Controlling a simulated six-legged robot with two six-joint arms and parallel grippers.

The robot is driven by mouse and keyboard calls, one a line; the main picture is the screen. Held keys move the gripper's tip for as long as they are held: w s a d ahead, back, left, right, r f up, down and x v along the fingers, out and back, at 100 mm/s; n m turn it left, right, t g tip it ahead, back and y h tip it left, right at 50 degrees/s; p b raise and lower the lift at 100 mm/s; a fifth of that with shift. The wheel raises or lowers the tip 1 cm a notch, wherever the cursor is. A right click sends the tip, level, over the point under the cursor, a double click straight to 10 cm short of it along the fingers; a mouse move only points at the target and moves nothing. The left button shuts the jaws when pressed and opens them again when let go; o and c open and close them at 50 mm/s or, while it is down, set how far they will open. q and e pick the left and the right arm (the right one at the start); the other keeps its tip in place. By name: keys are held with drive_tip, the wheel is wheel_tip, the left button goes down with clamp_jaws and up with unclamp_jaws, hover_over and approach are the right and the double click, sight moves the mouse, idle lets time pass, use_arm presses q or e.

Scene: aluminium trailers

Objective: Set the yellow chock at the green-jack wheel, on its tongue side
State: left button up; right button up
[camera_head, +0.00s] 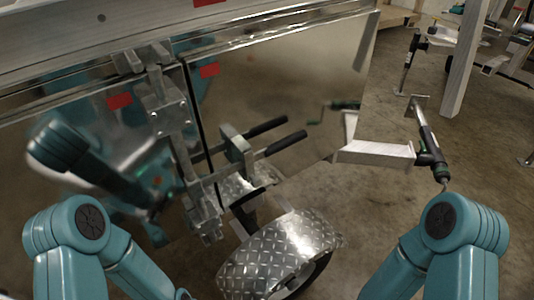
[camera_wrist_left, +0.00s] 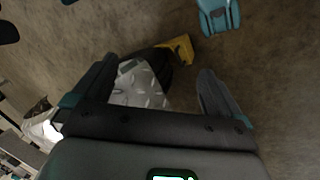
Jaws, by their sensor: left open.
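The trailer wheel (camera_head: 318,276) shows at the bottom of the head view, mostly under its diamond-plate fender (camera_head: 270,256). A jack with green parts (camera_head: 428,148) stands on the pale tongue (camera_head: 375,152) to the right. The yellow chock (camera_wrist_left: 182,47) lies on the floor in the left wrist view, against or very close to the dark tyre (camera_wrist_left: 155,58); I cannot tell if they touch. My left gripper (camera_wrist_left: 158,68) is open and empty, its spread fingers framing the fender from above. The chock is beyond the fingertips. My right gripper is out of view.
The shiny trailer side (camera_head: 270,85), with latch hardware (camera_head: 168,105) and two dark handles (camera_head: 287,143), is close in front and reflects my arm. A pale post (camera_head: 463,60) stands at the back right. Floor (camera_head: 365,215) right of the wheel is clear.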

use_arm(q)
wheel_tip(320, 180, up, 26)
drive_tip(key=s+d+n+p, duration=0.1)
drive_tip(key=s+n+p, duration=0.1)
drive_tip(key=p, duration=2.2)
drive_tip(key=shift+s+d+r+n+p, duration=0.15)
drive_tip(key=shift+s+d+n+p, duration=0.15)
drive_tip(key=shift+s+p, duration=0.1)
